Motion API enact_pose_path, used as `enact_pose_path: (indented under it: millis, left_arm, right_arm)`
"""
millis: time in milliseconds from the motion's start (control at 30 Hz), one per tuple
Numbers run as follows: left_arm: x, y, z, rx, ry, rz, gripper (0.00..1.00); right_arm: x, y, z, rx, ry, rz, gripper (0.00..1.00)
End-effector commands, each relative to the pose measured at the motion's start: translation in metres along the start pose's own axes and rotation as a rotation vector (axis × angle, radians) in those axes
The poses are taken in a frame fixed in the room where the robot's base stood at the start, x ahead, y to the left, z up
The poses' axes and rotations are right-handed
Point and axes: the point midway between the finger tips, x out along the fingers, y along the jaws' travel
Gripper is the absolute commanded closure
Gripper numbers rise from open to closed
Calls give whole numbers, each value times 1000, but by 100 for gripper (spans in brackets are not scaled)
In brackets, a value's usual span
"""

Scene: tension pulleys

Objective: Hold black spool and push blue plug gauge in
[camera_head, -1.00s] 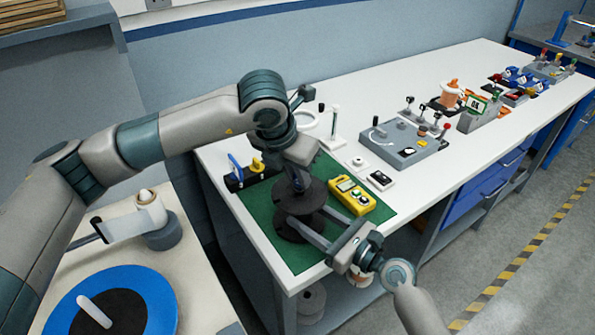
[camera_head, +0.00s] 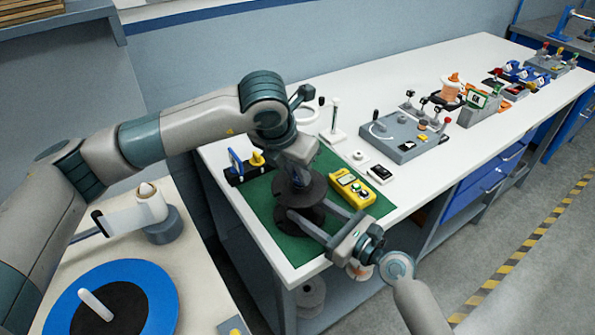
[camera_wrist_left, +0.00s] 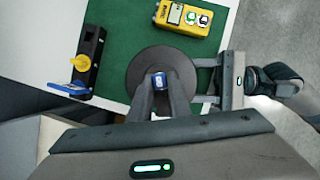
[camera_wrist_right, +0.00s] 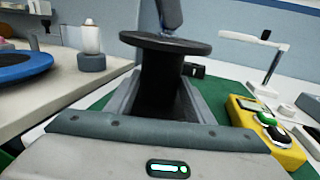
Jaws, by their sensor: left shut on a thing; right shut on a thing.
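The black spool (camera_head: 318,191) stands upright on the green mat (camera_head: 260,206). My right gripper (camera_head: 304,212) is shut on its core between the two flanges; the right wrist view shows the core (camera_wrist_right: 163,82) between the fingers. My left gripper (camera_head: 297,183) points down at the centre of the top flange. In the left wrist view its fingers are shut on the blue plug gauge (camera_wrist_left: 160,79) over the spool's middle. The gauge's lower end is hidden, so I cannot tell how deep it sits.
A black holder (camera_head: 236,178) with a blue and a yellow piece stands left of the spool. A yellow meter (camera_head: 352,190) lies close on its right.

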Motion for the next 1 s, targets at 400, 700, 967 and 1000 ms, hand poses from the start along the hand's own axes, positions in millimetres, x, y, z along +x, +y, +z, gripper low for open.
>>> enact_pose_path:
  millis: [400,700,967,1000]
  left_arm:
    - [1,0,-1,0,3,0,62]
    - [-11,0,0,-1,0,0,62]
    - [-49,0,0,0,-1,0,62]
    - [-56,0,0,0,-1,1,62]
  right_arm:
    - [0,0,0,0,-1,0,80]
    - [0,0,0,0,-1,0,80]
    - [0,0,0,0,-1,0,80]
    - [0,0,0,0,-1,0,80]
